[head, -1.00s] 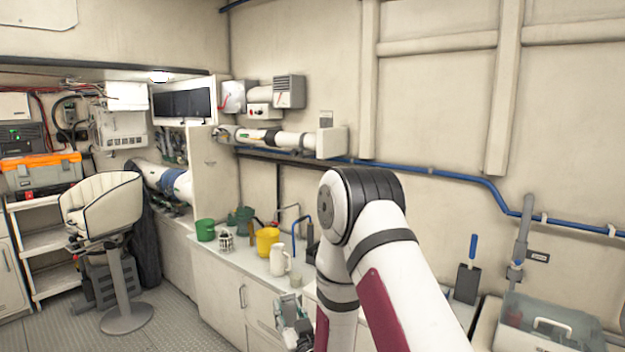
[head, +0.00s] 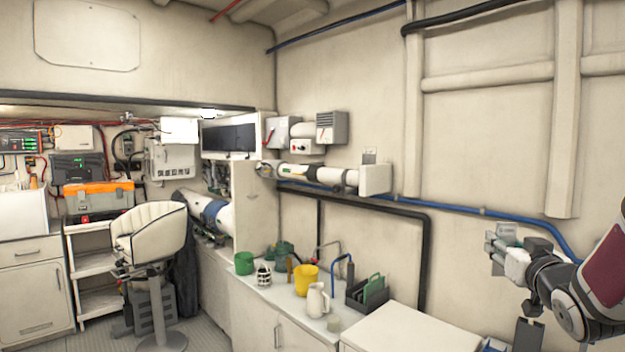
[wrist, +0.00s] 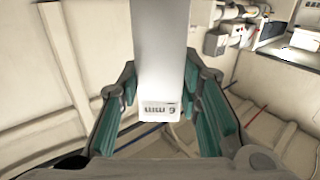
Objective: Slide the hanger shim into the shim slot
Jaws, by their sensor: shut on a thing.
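The hanger shim (wrist: 162,60) is a flat pale grey plate marked "6 mm". In the wrist view it stands between the teal-padded fingers of my gripper (wrist: 160,75), which is shut on it, and it runs up out of the frame. In the head view my gripper (head: 496,247) is raised at the right, in front of the bare wall. A small grey piece of the shim (head: 507,231) seems to show there. A white tube (head: 318,175) is mounted along the wall, with a pale block (head: 375,179) at its right end. I cannot make out the shim slot.
Below the tube, the counter holds a green cup (head: 244,263), a yellow bucket (head: 306,279), a white jug (head: 317,300) and a dark caddy (head: 367,291). A blue pipe (head: 460,209) runs along the wall. Open air lies between my gripper and the tube.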

